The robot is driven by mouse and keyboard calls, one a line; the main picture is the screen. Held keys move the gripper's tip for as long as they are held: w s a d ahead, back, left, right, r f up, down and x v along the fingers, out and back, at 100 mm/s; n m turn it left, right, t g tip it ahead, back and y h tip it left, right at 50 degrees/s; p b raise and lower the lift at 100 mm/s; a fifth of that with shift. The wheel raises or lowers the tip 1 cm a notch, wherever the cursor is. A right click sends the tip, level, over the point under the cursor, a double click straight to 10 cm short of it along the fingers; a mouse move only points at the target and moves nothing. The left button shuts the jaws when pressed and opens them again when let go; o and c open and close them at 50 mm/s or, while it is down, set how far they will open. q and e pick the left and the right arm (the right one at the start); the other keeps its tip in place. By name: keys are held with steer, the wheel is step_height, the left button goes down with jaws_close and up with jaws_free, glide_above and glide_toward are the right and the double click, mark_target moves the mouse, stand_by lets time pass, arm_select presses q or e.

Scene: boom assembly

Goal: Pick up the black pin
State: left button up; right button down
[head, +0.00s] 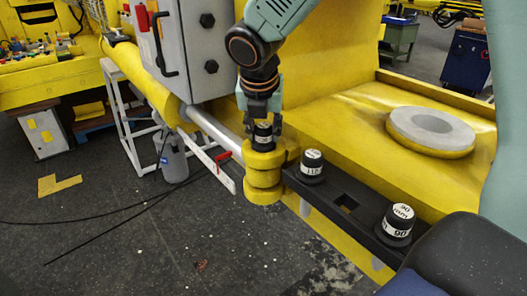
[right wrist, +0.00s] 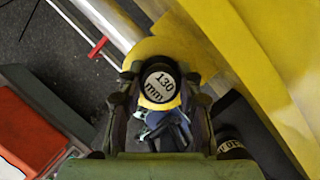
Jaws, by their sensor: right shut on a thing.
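My right gripper (head: 263,112) points down and is shut on a black pin (head: 263,136) with a white label band. In the right wrist view, the pin's round cap (right wrist: 160,86) reads "130 mm" and sits between the fingers of that gripper (right wrist: 160,75). The pin is at the top of the yellow stacked lugs (head: 263,180) at the boom end; I cannot tell how deep it sits in them. Two other black pins with white caps stand in the black rack (head: 345,187): one (head: 312,163) behind, one marked 90 mm (head: 397,224) in front. My left gripper is out of view.
The rack has an empty square opening between its two pins. A silver rod (head: 213,130) and a white bar with a red clip (head: 222,157) lie left of the lugs. A grey round disc (head: 431,127) lies on the yellow structure. The dark floor at front left is mostly clear.

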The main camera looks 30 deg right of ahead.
steer(key=shift+d, duration=0.15)
steer(key=shift+w, duration=0.15)
steer(key=shift+r, duration=0.1)
steer(key=shift+r, duration=0.25)
step_height(320, 180, up, 18)
steer(key=p, duration=0.2)
steer(key=shift+f, duration=0.25)
